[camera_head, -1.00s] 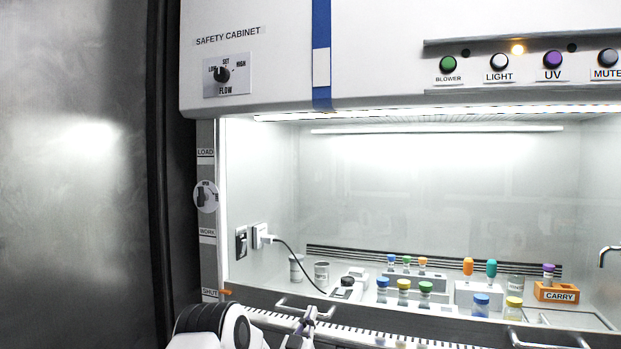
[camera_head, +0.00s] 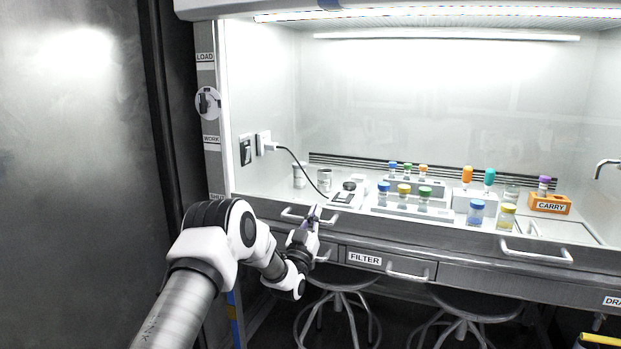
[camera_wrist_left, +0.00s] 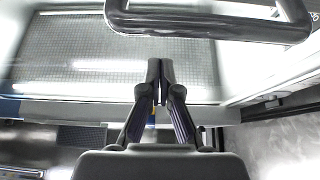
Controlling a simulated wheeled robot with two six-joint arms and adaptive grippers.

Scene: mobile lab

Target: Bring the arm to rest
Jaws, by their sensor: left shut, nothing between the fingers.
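My left arm (camera_head: 232,242) comes in from the lower left in the head view. In the left wrist view the two dark fingers (camera_wrist_left: 160,86) are together, shut and empty. A dark bar-shaped handle (camera_wrist_left: 210,22) shows beyond the fingertips there. My right gripper does not show.
The cabinet's work surface holds vials in racks (camera_head: 405,200), an orange CARRY holder (camera_head: 550,204) and a small device (camera_head: 348,194). Below are a FILTER drawer (camera_head: 388,264) and two stools (camera_head: 338,280). A grey wall (camera_head: 75,180) stands at the left.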

